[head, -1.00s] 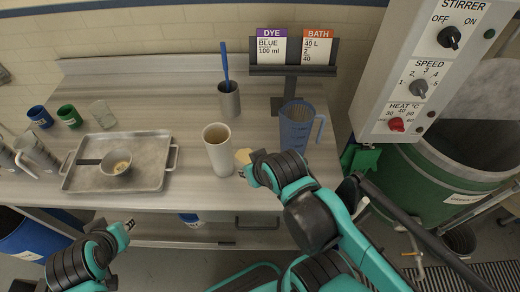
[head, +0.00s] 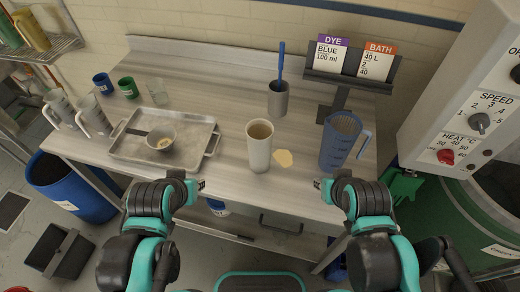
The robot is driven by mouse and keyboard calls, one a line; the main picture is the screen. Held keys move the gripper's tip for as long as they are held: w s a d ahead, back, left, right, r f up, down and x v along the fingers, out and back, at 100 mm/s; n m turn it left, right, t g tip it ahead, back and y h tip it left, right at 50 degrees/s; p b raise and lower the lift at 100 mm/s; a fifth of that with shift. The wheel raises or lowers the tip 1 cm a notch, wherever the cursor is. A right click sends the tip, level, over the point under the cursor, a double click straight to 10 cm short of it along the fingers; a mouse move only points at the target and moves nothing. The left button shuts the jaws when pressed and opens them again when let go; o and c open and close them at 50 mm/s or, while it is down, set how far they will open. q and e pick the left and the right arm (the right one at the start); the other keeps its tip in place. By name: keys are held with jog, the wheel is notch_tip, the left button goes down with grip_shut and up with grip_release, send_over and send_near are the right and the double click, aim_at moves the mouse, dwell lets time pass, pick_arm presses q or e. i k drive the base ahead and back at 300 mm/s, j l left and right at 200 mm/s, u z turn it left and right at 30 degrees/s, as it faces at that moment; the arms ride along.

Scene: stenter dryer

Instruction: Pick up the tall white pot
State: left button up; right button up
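The tall white pot (head: 260,152) stands upright near the front edge of the steel bench. It looks like an open-topped cup with something brownish inside. My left gripper (head: 201,185) is left of the pot and nearer to me, apart from it. My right gripper (head: 317,184) is right of the pot and nearer to me, also apart from it. Nothing shows held in either gripper. The fingers are too small to show whether they are open or shut.
A pale flat patch (head: 284,158) lies right of the pot. A blue jug (head: 338,146) stands farther right, and a grey holder (head: 278,103) with a blue-handled tool stands behind. A metal tray (head: 125,146) with a bowl (head: 162,139) is to the left. Bench between tray and pot is clear.

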aim_at(259, 132)
jog(key=z, duration=0.5)
jog(key=l+z, duration=0.1)
jog(key=z, duration=0.9)
jog(key=l+z, duration=0.15)
jog(key=z, duration=0.35)
jog(key=u, duration=2.15)
jog(key=z, duration=1.25)
jog(key=k+j+z, duration=0.2)
jog(key=j, duration=0.3)
jog(key=k+j+z, duration=0.15)
jog(key=k+j, duration=0.2)
jog(key=j, duration=0.15)
jog(key=k+j+z, duration=0.2)
jog(key=j, duration=0.25)
jog(key=k, duration=0.1)
